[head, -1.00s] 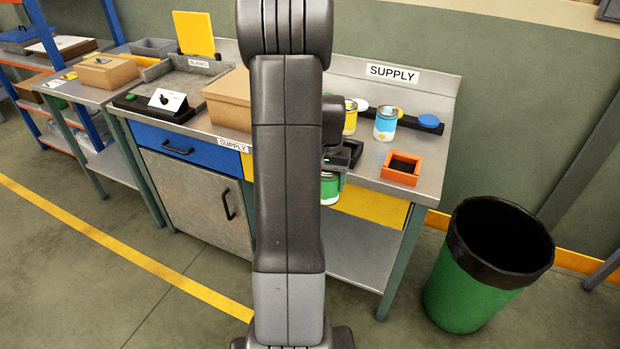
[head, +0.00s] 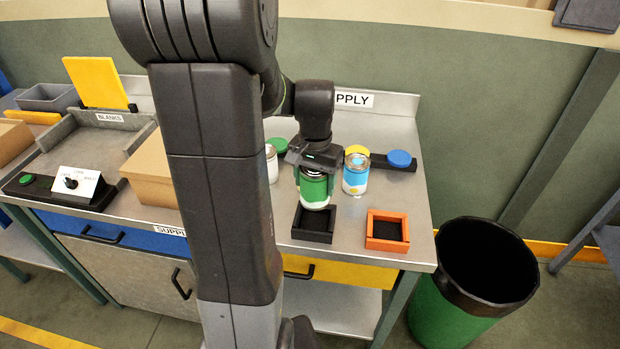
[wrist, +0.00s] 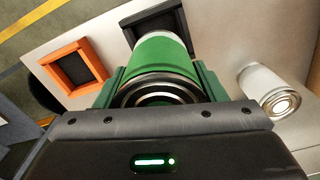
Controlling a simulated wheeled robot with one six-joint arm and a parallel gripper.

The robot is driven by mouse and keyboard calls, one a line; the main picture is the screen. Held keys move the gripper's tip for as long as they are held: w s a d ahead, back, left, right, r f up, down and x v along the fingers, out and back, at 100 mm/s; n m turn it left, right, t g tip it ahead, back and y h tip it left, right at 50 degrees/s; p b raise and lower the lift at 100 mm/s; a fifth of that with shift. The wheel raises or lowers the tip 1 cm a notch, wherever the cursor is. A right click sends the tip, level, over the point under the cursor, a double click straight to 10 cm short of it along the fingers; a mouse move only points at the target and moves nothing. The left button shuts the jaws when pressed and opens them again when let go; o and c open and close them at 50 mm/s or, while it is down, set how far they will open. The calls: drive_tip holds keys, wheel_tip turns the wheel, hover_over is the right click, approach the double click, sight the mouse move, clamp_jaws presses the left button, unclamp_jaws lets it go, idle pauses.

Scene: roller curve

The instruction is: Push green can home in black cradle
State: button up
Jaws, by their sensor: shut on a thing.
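The green can (head: 314,188), with a white lower band, is held upright between the jaws of my gripper (head: 315,170). In the wrist view the green can (wrist: 163,60) sits between both fingers, its metal end toward the camera. The black cradle (head: 313,229) is an open square box near the front of the bench top. The can's lower end shows at the cradle's back edge; whether it is above or just behind the opening I cannot tell. In the wrist view the black cradle (wrist: 146,12) is partly hidden behind the can.
An orange cradle (head: 387,231) stands empty, right of the black one. A blue and white can (head: 355,175) stands close right of the held can, and a pale can (head: 271,163) to the left. A cardboard box (head: 150,172) is farther left. A bin (head: 470,275) stands right of the bench.

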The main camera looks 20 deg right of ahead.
drive_tip(key=shift+s+f+b, duration=0.15)
drive_tip(key=shift+f+b, duration=0.35)
drive_tip(key=shift+f, duration=0.1)
drive_tip(key=shift+f+b, duration=2.7)
drive_tip(key=shift+f, duration=0.9)
drive_tip(key=shift+f+b, duration=0.45)
drive_tip(key=shift+f, duration=0.3)
drive_tip(key=o, duration=1.4)
drive_tip(key=shift+c, duration=0.2)
drive_tip(key=shift+r, duration=0.15)
drive_tip(key=shift+r+p, duration=3.65)
drive_tip(key=shift+r, duration=0.75)
drive_tip(key=shift+a, duration=0.1)
